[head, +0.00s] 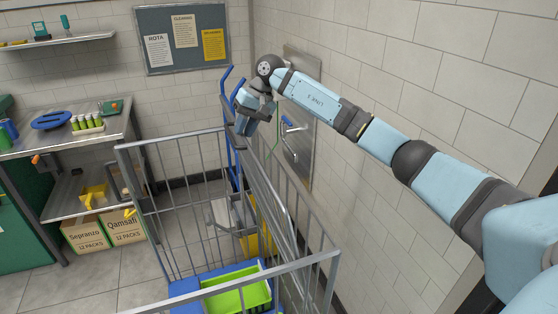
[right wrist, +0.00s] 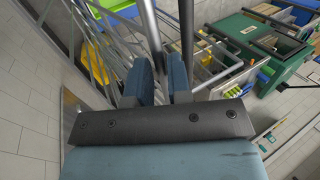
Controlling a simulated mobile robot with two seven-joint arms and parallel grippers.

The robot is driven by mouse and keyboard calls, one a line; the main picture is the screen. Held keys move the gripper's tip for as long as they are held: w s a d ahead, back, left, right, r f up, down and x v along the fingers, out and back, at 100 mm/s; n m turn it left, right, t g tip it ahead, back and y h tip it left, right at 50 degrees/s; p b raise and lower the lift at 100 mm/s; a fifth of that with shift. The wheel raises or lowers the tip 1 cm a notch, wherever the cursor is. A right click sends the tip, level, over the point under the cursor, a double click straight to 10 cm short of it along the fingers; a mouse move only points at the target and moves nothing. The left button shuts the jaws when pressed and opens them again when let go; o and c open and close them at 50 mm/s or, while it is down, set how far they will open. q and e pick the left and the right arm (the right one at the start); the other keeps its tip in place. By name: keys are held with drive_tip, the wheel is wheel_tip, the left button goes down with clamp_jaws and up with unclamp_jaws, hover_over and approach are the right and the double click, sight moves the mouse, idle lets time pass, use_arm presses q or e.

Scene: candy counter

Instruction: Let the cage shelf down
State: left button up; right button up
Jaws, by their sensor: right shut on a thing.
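The grey wire cage (head: 178,137) stands in front of me, with its open top facing me. Its cage shelf (head: 268,187) is folded up, standing upright along the cage's right side. My right gripper (head: 246,119) is at the top of that side, shut on a grey bar that looks like the shelf's edge. In the right wrist view, the two blue fingers (right wrist: 159,82) close around this bar (right wrist: 150,28), and the shelf's mesh spreads to the left. The exact contact is partly hidden by the fingers. My left gripper is not in view.
A blue crate (head: 187,286) and a green tray (head: 243,294) lie low in the cage. A tiled wall with a metal door plate and handle (head: 290,142) is close on the right. A steel table (head: 70,137) and cardboard boxes (head: 84,234) stand left.

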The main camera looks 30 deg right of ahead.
drive_tip(key=w+a+f+h, duration=0.1)
drive_tip(key=a, duration=0.5)
drive_tip(key=shift+w+f+b, duration=0.2)
drive_tip(key=shift+f+b, duration=0.15)
drive_tip(key=shift+f, duration=0.05)
drive_tip(key=o, duration=1.1)
drive_tip(key=shift+d, duration=0.1)
drive_tip(key=shift+c, duration=0.2)
drive_tip(key=shift+r, duration=0.15)
drive_tip(key=shift+p+v, duration=0.8)
drive_tip(key=shift+v, duration=2.1)
drive_tip(key=shift+w, duration=0.15)
